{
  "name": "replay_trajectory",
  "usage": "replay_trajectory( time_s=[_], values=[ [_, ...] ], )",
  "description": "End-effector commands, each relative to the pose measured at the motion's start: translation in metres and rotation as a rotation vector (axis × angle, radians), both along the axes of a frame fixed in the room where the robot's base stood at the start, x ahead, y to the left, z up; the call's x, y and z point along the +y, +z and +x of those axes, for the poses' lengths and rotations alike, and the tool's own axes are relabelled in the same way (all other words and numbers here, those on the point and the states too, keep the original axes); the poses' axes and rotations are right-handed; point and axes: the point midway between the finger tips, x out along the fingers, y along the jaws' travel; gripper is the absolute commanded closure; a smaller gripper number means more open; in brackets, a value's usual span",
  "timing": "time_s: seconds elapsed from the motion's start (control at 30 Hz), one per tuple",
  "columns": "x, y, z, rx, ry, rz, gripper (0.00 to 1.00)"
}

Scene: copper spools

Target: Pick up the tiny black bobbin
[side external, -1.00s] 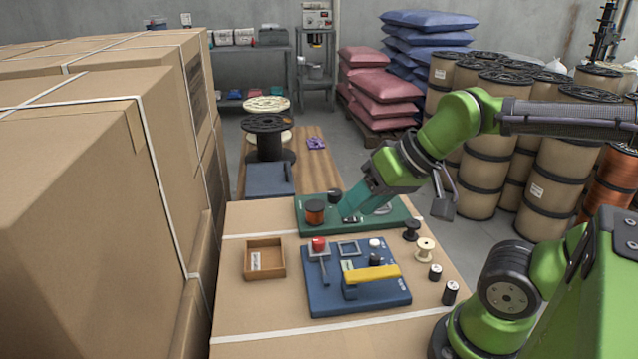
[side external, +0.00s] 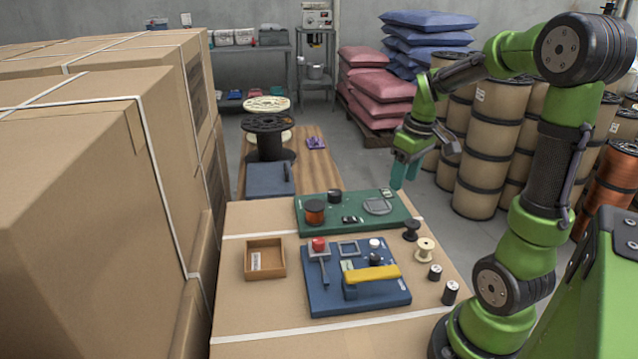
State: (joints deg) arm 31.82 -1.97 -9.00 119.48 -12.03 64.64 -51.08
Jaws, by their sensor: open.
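A small black bobbin (side external: 411,231) with flanges stands on the cardboard table top (side external: 240,330), just off the right end of the green board (side external: 300,222). A cream bobbin (side external: 425,250) stands in front of it. Two small dark spools with pale tops, one (side external: 435,271) and another (side external: 450,292), stand nearer along the right edge. Another small black spool (side external: 334,195) sits on the green board. My gripper (side external: 403,182) is open, its teal fingers pointing down above the back right corner of the green board, behind and above the black bobbin. Nothing shows between the fingers.
A copper spool (side external: 315,211) and a grey dish (side external: 378,206) are on the green board. A blue board (side external: 320,302) with a yellow bar (side external: 371,274) and red knob (side external: 319,244) lies in front. Stacked cartons (side external: 80,200) wall the left side.

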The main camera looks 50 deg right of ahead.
Motion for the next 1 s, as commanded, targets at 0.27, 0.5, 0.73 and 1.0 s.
replay_trajectory(
  time_s=[0.27, 0.5, 0.73, 1.0],
  values=[
    [-0.065, -0.01, -0.02, 0.15, 0.509, -0.028, 0.5],
    [-0.063, -0.011, -0.022, 0.156, 0.707, -0.032, 0.5],
    [-0.062, -0.053, -0.022, 0.157, 0.714, -0.028, 0.5],
    [-0.062, -0.107, -0.022, 0.156, 0.712, -0.031, 0.5]
  ],
)
